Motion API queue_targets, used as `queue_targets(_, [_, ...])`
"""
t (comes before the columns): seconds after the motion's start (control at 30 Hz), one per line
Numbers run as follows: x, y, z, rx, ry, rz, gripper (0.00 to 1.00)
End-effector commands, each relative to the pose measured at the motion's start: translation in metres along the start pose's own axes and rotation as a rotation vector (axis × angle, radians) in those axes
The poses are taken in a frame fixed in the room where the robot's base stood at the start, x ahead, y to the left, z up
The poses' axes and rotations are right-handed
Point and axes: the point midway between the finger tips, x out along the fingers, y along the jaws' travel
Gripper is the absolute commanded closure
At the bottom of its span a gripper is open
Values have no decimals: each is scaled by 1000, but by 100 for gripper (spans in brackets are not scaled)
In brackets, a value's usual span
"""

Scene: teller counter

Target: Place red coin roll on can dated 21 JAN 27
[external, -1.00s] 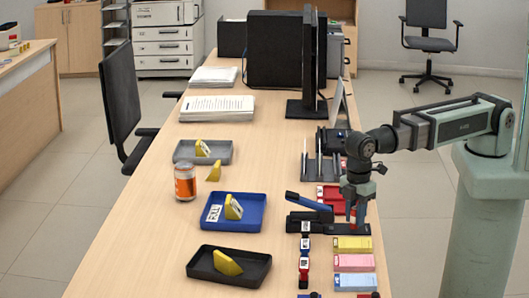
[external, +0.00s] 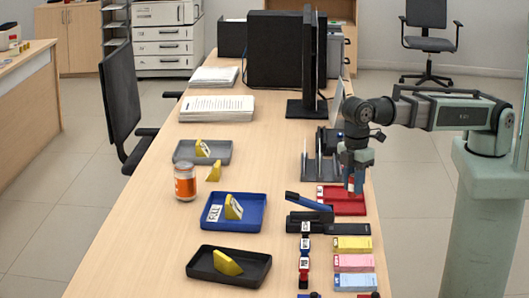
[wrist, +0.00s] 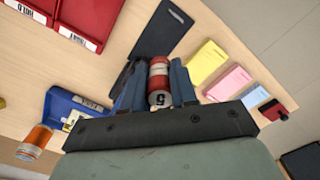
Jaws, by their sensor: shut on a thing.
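My gripper (external: 355,188) is shut on the red coin roll (wrist: 158,82), held between both fingers in the wrist view. The roll has a pale band and a dark mark on its near end. In the external view my gripper is above the red tray area on the right of the counter; the roll is mostly hidden there. An orange and pale can (external: 185,185) stands upright at the counter's left edge, well left of my gripper. It also shows in the wrist view (wrist: 34,141). I cannot read any date on it.
A blue tray (external: 211,224), a black tray (external: 208,275) and a grey tray (external: 218,157) hold yellow wedges near the can. The middle strip of counter is clear.

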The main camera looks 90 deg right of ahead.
Motion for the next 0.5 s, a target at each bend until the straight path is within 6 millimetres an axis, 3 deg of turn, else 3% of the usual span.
queue_targets(0.23, [-6, 66, 6, 109, 7, 2, 100])
queue_targets(0.5, [-25, 166, -26, 237, 19, 6, 100])
